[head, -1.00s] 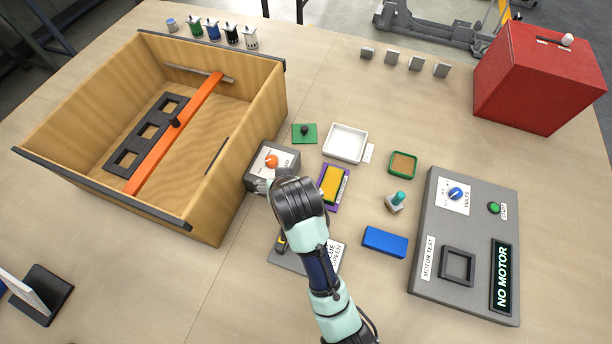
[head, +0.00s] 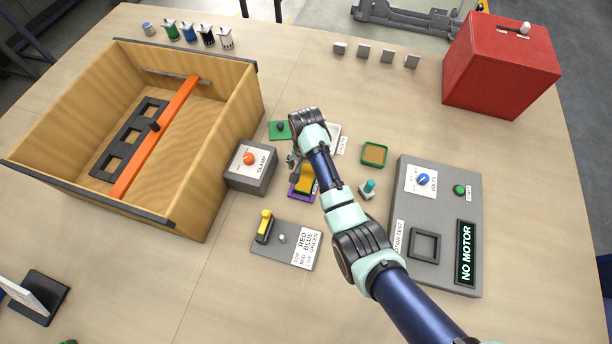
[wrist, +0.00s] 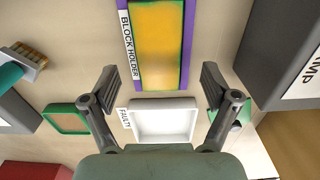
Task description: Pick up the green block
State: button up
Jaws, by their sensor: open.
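I cannot make out a plain green block for certain. A flat green piece with a black knob (head: 279,130) lies right of the wooden crate; its edge shows in the wrist view (wrist: 243,112). The purple block holder (wrist: 187,40) has a yellow face with thin green edges (wrist: 160,45) inside it. My gripper (wrist: 158,82) is open and empty, its fingers apart above the bench near the holder's end. In the head view my gripper (head: 293,163) is partly hidden by my arm. My arm also covers part of the holder.
A white tray (wrist: 163,122) labelled FAULTY and a green-rimmed tray (head: 374,155) lie nearby. The grey clamp box (head: 250,170) stands left of the holder. A teal-handled brush (head: 367,189), motor tester (head: 466,190), red box (head: 500,70) and wooden crate (head: 185,195) surround the area.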

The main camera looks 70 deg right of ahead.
aim_at(307, 176)
notch_tip(307, 176, down, 4)
jog(key=shift+s+f+b, duration=0.15)
jog(key=shift+f+b, duration=0.05)
jog(key=shift+b, duration=0.5)
jog(key=shift+r, duration=0.1)
grip_shut()
jog(key=shift+r, duration=0.1)
notch_tip(307, 176, up, 20)
jog(key=p, duration=0.9)
jog(key=shift+p, duration=0.8)
